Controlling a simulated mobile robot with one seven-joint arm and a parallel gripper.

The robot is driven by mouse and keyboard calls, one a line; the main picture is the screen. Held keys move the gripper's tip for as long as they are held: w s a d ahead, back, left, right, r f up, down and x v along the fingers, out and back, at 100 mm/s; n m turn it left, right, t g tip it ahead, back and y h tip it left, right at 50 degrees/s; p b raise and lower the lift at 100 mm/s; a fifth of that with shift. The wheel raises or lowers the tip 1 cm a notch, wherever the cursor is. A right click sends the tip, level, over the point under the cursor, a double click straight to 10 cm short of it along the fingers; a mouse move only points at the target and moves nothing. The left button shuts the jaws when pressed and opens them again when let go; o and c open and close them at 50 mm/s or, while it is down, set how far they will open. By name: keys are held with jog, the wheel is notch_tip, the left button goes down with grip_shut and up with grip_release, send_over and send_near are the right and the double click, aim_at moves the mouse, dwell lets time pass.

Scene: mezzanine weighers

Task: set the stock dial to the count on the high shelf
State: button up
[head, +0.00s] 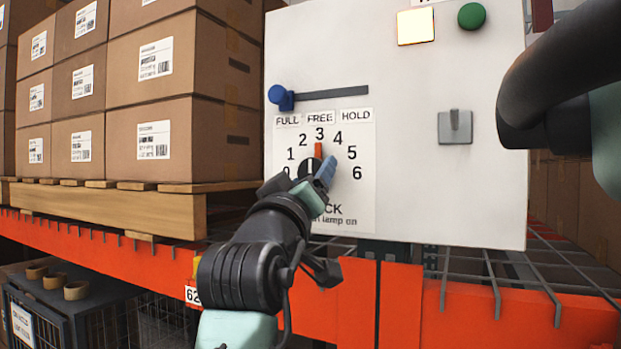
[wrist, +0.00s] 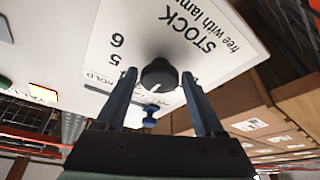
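The stock dial is a black round knob (head: 307,168) on a white card numbered up to 6, on a pale panel (head: 420,190). An orange bar stands just under the 3; a white line on the knob points up toward it. The knob also shows in the wrist view (wrist: 159,74). My gripper (head: 320,172) is at the dial, partly covering it and the lower card. In the wrist view my gripper (wrist: 159,76) is open, its blue fingertips on either side of the knob, with a gap visible; contact is unclear.
A blue slider knob (head: 282,97) sits at the left end of its slot, by FULL. A square lamp (head: 416,27) glows, beside a green button (head: 471,15). A grey switch (head: 455,127) is at right. Cartons (head: 155,140) stand on a pallet (head: 120,205) at left, above an orange beam.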

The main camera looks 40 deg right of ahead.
jog(key=shift+o, duration=1)
jog(key=b+v, duration=0.7)
jog(key=v, duration=0.6)
